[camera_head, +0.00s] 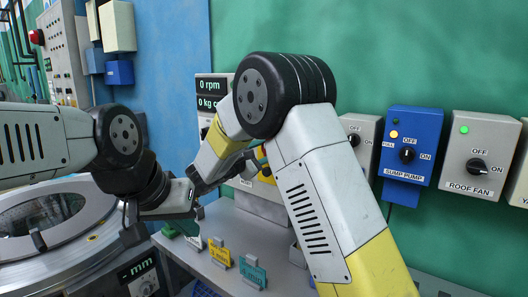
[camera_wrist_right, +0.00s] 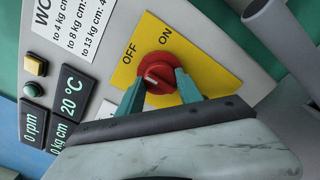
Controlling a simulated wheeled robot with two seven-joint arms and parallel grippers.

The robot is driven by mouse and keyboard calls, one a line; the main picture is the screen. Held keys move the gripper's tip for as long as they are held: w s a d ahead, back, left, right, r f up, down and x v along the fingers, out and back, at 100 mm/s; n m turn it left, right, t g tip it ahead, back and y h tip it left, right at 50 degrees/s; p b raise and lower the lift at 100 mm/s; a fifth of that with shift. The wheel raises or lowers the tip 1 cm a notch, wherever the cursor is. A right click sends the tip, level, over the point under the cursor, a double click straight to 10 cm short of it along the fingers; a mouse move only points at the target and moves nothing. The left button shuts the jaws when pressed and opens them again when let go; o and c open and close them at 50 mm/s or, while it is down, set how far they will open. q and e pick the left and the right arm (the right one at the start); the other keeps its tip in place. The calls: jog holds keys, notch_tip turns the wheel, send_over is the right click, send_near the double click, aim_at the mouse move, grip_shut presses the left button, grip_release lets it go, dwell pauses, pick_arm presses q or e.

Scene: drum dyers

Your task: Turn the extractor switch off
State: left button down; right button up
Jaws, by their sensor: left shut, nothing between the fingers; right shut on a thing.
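The extractor switch is a red rotary knob (camera_wrist_right: 155,68) on a yellow plate (camera_wrist_right: 184,42) marked OFF and ON, seen in the right wrist view. My right gripper (camera_wrist_right: 159,82) is shut on the knob, with one teal finger on each side. The knob's white mark shows, but I cannot tell surely which label it points to. In the head view the knob is largely hidden by my right arm. My left gripper (camera_head: 197,208) is shut and empty, low over the grey ledge and apart from the switch.
The instrument panel (camera_head: 211,87) shows 0 rpm. A blue sump pump box (camera_head: 411,131) and a grey roof fan box (camera_head: 477,143) hang at right. Yellow (camera_head: 219,253) and teal (camera_head: 252,272) cards stand on the ledge. A round drum machine (camera_head: 75,250) fills the lower left.

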jog(key=shift+f, duration=0.1)
jog(key=o, duration=1.4)
jog(key=shift+c, duration=0.2)
jog(key=v, duration=0.8)
